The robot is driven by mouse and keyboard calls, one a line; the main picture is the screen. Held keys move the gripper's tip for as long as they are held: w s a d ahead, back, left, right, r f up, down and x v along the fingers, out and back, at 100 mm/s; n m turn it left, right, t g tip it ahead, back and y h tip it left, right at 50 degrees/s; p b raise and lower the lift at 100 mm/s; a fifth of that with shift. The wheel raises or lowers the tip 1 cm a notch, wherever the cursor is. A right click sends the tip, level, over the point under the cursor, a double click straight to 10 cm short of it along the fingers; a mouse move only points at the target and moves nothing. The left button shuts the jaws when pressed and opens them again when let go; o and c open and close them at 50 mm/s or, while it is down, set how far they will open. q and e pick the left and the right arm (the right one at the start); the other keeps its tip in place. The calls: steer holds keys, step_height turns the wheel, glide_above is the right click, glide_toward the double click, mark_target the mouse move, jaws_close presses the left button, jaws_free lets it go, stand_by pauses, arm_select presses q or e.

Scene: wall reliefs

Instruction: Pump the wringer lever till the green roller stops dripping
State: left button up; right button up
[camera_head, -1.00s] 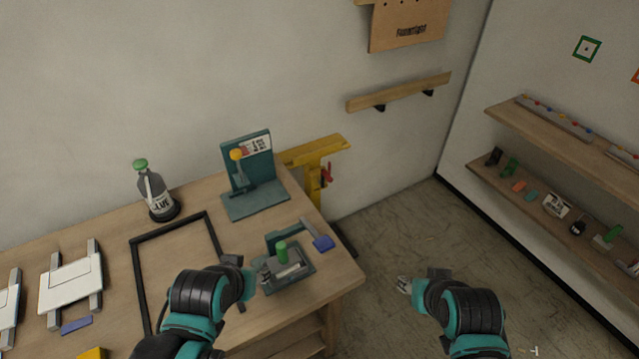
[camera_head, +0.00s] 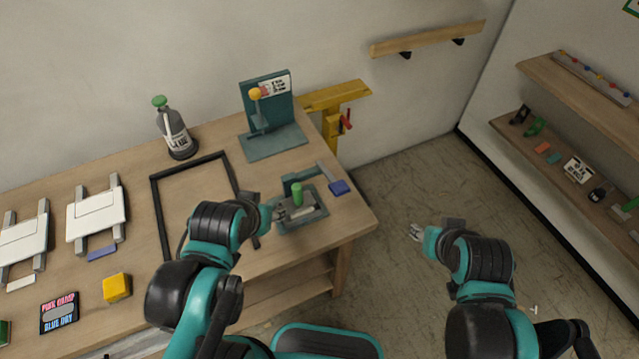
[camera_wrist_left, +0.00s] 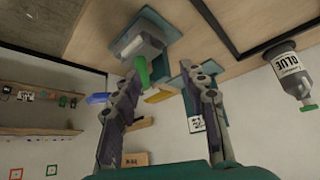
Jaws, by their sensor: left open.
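The wringer stands in a teal tray (camera_head: 317,219) near the table's right front corner. Its green roller (camera_head: 297,194) is upright in the head view and also shows in the left wrist view (camera_wrist_left: 141,71). A grey lever with a blue end (camera_head: 339,187) points to the right; the blue end also shows in the left wrist view (camera_wrist_left: 97,98). My left gripper (camera_head: 272,211) is at the tray's left side; its fingers (camera_wrist_left: 165,80) are apart with nothing clearly held. My right gripper (camera_head: 416,232) is over the floor, right of the table. Drips are too small to make out.
A black frame (camera_head: 156,205) lies left of the wringer. A glue bottle (camera_head: 175,135) and a teal stand with a yellow knob (camera_head: 272,146) are behind. A yellow clamp (camera_head: 335,97) is at the table's back right. A yellow block (camera_head: 117,287) lies front left.

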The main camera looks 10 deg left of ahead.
arm_select(q)
jaws_close()
stand_by(1.1)
